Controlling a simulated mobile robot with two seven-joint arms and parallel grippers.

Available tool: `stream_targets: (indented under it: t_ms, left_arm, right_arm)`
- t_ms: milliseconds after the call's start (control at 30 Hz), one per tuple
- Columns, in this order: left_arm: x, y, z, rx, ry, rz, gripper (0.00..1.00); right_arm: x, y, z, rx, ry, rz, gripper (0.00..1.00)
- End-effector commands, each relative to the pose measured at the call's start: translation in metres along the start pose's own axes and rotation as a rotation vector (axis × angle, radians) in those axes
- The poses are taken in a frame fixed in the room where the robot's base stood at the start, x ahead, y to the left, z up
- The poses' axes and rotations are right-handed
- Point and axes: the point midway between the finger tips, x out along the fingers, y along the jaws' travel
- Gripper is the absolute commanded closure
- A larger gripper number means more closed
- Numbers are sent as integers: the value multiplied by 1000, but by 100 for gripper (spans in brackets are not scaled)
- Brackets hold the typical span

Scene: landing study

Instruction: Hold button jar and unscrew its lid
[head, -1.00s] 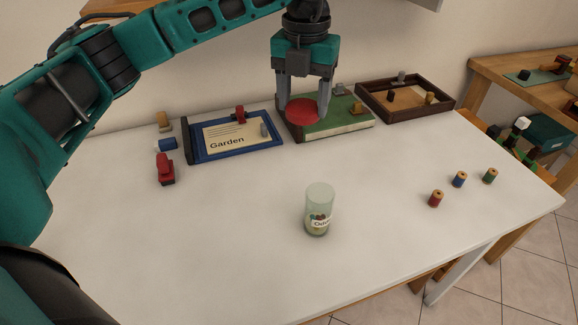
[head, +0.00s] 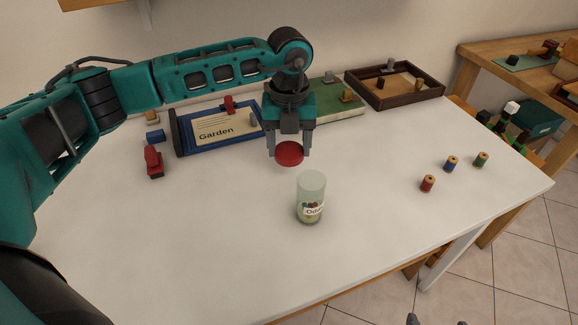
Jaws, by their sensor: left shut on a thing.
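The button jar (head: 311,200) stands upright on the white table (head: 220,255). It is clear, with coloured buttons low inside and a white label, and its top shows no lid. My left gripper (head: 289,153) points down and is shut on a round red lid (head: 289,154). It holds the lid above the table, behind and slightly left of the jar, apart from it. Two grey tips, seemingly of my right gripper (head: 434,321), just show at the bottom edge, spread apart with nothing seen between them.
A blue frame with a Garden card (head: 225,130), a green board (head: 338,107) and a dark wooden tray (head: 395,100) lie along the back. A red clamp-like thing (head: 154,162) is at the left. Several spools, including a red one (head: 428,184), stand right. The front table is clear.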

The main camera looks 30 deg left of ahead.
Motion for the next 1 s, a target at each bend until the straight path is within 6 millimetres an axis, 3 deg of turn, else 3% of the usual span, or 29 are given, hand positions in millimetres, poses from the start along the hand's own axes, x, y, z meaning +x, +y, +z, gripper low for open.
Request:
stream_targets:
  t_ms: [167,433,900,933,1000]
  left_arm:
    - [15,0,0,0,1,0,75]
    - [59,0,0,-1,1,0,75]
    - [68,0,0,1,0,-1,75]
    - [66,0,0,1,-1,-1,36]
    - [66,0,0,1,-1,-1,29]
  right_arm:
    - [3,1,-5,-2,12,0,13]
    - [7,1,1,-3,11,0,13]
    - [7,1,6,-3,5,0,13]
    - [7,1,6,-3,4,0,13]
    - [7,1,6,-3,3,0,13]
